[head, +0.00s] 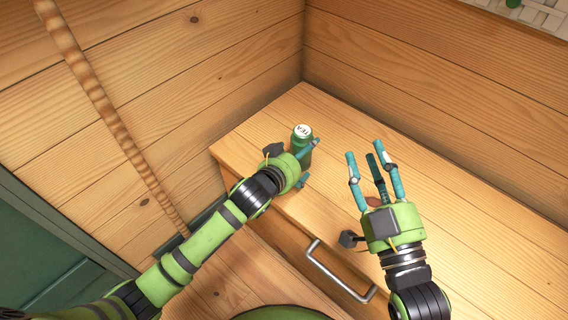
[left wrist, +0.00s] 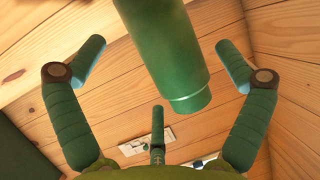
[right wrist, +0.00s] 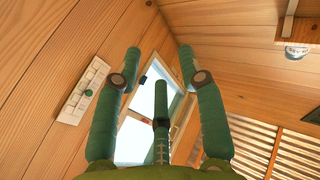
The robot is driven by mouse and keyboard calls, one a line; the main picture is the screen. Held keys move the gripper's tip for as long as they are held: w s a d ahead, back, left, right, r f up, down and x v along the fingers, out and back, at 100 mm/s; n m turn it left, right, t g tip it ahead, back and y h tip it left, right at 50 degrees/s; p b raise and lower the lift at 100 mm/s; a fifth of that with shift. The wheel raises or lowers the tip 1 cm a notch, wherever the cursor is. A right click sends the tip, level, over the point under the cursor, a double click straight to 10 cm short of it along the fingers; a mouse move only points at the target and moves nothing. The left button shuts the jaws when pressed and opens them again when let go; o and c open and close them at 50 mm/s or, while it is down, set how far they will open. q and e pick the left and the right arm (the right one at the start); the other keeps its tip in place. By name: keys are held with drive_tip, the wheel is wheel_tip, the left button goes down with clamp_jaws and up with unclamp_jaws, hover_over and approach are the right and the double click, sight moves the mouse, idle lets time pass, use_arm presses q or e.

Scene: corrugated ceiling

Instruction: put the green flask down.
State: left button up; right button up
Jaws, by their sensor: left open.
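The green flask (head: 305,153) has a white top lettered "TEA" and appears upright at the left end of the wooden cabinet top (head: 330,190), near the wall corner. My left gripper (head: 308,163) is at the flask, and its hand hides the flask's lower part. In the left wrist view the flask (left wrist: 170,55) lies between the spread fingers, with a visible gap on each side. My left gripper is open. My right gripper (head: 373,160) is open and empty, its fingers spread over the cabinet top, right of the flask.
Plank walls meet in the corner behind the cabinet. A metal bar handle (head: 335,275) is on the cabinet's front. A rope-like pole (head: 115,115) stands at the left, beside a dark green panel (head: 40,250). The cabinet top right of the flask looks bare.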

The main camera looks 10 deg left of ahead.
use_arm(q)
drive_tip(key=p+v, duration=0.1)
drive_tip(key=v, duration=0.3)
use_arm(e)
drive_tip(key=s+d+f+g+h, duration=0.1)
drive_tip(key=d+f+g, duration=0.1)
drive_tip(key=f, duration=0.3)
drive_tip(key=s+d+f+m+g+h+p, duration=0.1)
drive_tip(key=d+f+g+h, duration=0.1)
drive_tip(key=f+g, duration=0.2)
drive_tip(key=s+d+f+g+h, duration=0.1)
drive_tip(key=s+d+f+g, duration=0.1)
drive_tip(key=f+g, duration=0.2)
wheel_tip(320, 180, down, 4)
drive_tip(key=shift+r+m+h+p, duration=0.25)
drive_tip(key=shift+m+h+p, duration=0.05)
drive_tip(key=shift+m+p, duration=0.1)
use_arm(q)
drive_tip(key=s+a+n+g+y, duration=0.2)
drive_tip(key=s+a+y, duration=0.2)
drive_tip(key=s+a, duration=0.8)
drive_tip(key=s, duration=0.4)
drive_tip(key=shift+s+a+r+g, duration=0.2)
drive_tip(key=shift+s+g, duration=0.05)
drive_tip(key=shift+g, duration=0.15)
